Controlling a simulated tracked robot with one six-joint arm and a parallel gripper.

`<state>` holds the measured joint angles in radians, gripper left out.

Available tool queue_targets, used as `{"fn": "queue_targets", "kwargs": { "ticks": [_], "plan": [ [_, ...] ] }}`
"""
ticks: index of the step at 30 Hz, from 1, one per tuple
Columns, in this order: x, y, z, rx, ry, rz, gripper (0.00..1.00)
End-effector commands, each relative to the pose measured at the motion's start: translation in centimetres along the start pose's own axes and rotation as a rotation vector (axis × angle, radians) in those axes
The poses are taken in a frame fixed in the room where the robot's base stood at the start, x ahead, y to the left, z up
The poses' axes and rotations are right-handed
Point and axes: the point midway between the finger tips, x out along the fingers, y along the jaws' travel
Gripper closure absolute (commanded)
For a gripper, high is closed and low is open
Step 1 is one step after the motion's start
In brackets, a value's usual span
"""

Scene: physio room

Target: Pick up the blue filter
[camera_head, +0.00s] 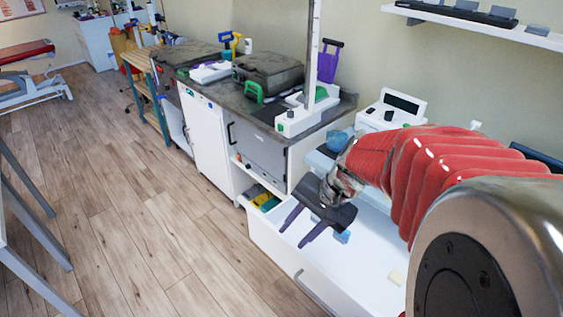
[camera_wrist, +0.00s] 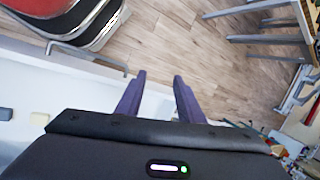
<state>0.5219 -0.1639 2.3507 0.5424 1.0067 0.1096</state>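A small light-blue block (camera_head: 342,237), which may be the blue filter, lies on the white worktop, partly hidden behind my gripper's palm in the head view. In the wrist view the gap between the fingers (camera_wrist: 158,78) shows white cabinet edge and floor. A rounder blue object (camera_head: 337,140) stands farther back; I cannot tell what it is.
A cream block (camera_head: 396,277) lies on the white worktop (camera_head: 365,265). A white device with a dark screen (camera_head: 392,111) stands behind my arm. A grey counter (camera_head: 225,88) with cases adjoins at the left. A wall shelf (camera_head: 480,22) hangs above. The wooden floor is largely clear.

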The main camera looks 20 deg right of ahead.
Motion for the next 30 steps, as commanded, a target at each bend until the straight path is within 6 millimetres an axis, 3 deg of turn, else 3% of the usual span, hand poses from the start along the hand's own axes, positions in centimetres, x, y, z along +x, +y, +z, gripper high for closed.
{"fn": "queue_targets", "kwargs": {
  "ticks": [11,17,23,30],
  "plan": [
    [2.3,3.1,-7.3,0.500,-0.127,-0.191,0.66],
    [3.2,5.8,-11.6,0.757,-0.179,-0.313,0.66],
    [4.1,9.4,-15.9,1.013,-0.222,-0.451,0.66],
    [5.1,15.2,-20.8,1.312,-0.262,-0.635,0.66]
  ]
}}
